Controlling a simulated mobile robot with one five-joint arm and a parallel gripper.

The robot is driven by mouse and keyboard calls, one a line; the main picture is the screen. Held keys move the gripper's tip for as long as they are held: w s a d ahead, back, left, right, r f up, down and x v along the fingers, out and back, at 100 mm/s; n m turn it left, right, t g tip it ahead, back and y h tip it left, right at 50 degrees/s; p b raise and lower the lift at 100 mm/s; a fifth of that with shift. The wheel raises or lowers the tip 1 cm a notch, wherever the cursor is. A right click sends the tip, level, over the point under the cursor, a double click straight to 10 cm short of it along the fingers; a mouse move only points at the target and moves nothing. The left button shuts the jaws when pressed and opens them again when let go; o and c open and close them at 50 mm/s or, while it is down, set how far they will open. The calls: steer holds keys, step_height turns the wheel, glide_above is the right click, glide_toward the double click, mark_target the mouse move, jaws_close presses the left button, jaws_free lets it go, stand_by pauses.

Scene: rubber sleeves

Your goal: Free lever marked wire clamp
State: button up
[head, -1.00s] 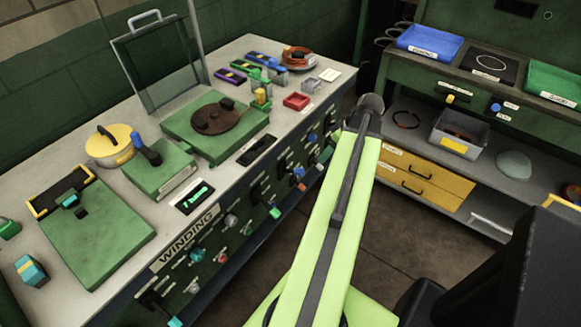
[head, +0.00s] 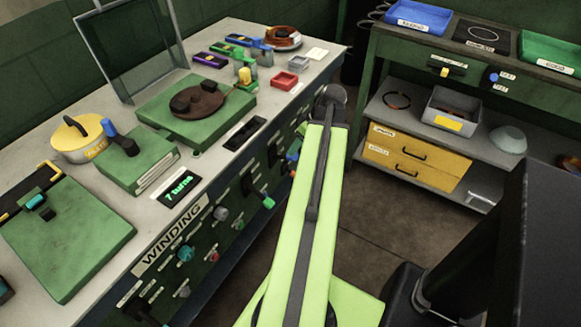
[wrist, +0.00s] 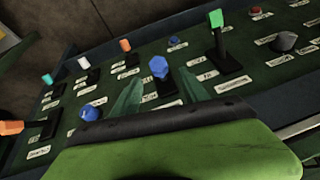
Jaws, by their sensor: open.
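The front panel of the winding bench (head: 168,242) carries several levers and knobs with small labels. I cannot read these labels, so I cannot tell which lever is marked wire clamp. In the wrist view a blue-capped lever (wrist: 158,68) stands between the finger directions of my gripper (wrist: 161,86). My gripper is open with its two green fingers apart, and nothing is held. Whether a finger touches the lever is unclear. A green-capped lever (wrist: 217,22) stands upright to the right. In the head view my gripper is hidden behind my arm.
Close by on the panel are a blue knob (wrist: 89,113), orange-capped levers (wrist: 125,46) and a grey knob (wrist: 284,41). On the bench top are a green winder (head: 185,118) and a yellow pot (head: 78,140). A shelf unit (head: 400,95) stands right; floor lies between.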

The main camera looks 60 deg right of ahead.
mark_target(284, 157)
steer(key=b+x, duration=0.4)
steer(key=x, duration=0.2)
steer(key=shift+s+d+f, duration=0.1)
steer(key=shift+s, duration=0.05)
steer(key=shift+w+f+b, duration=0.4)
steer(key=shift+f+b, duration=0.15)
steer(key=shift+b, duration=0.05)
steer(key=shift+r, duration=0.1)
jaws_close()
stand_by(0.5)
